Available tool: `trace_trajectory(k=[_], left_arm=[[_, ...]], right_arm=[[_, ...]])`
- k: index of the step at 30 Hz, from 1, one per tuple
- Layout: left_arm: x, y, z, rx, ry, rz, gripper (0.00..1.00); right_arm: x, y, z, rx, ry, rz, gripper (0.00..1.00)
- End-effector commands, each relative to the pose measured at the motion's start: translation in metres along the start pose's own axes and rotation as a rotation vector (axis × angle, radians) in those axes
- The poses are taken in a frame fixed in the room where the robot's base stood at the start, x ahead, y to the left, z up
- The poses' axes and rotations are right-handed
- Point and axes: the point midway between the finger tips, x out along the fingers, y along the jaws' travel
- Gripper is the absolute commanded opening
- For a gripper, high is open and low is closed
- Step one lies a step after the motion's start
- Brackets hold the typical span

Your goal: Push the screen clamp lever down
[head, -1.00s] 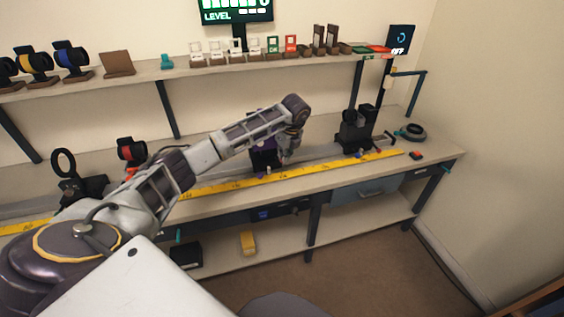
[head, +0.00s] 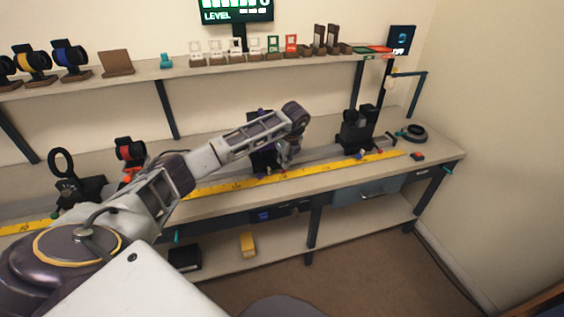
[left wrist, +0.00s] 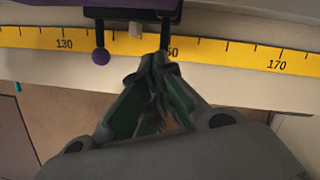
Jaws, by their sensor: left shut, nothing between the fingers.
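A black holder with purple parts (head: 262,157) stands on the rail of the bench, partly hidden behind my left arm. In the left wrist view its black underside (left wrist: 130,13) shows at the top. I cannot tell which is the screen clamp lever. My left gripper (head: 285,165) is shut and empty, its tips (left wrist: 157,62) pointing at the holder's front edge. My right gripper is out of view.
A yellow ruler (head: 220,184) runs along the bench front. Another black holder (head: 355,135) stands to the right, a red-ringed one (head: 130,150) and a ring stand (head: 66,178) to the left. A shelf (head: 210,65) with small parts is above.

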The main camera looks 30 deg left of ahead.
Motion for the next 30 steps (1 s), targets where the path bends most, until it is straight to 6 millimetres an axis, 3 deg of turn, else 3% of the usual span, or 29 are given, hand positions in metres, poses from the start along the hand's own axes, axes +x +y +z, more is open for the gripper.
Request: trace_trajectory(k=[12, 20, 23, 30], left_arm=[[-0.018, 0.0, -0.025, 0.002, 0.001, -0.001, 0.0], [-0.018, 0.0, -0.027, 0.001, 0.001, 0.0, 0.0], [-0.018, 0.0, -0.027, 0.001, 0.001, -0.001, 0.0], [-0.028, -0.001, -0.027, 0.001, 0.001, -0.002, 0.0]], right_arm=[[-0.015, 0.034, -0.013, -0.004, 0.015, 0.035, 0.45], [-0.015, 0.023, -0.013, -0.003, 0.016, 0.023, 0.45], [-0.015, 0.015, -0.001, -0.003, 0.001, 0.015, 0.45], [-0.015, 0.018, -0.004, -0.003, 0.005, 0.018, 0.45]])
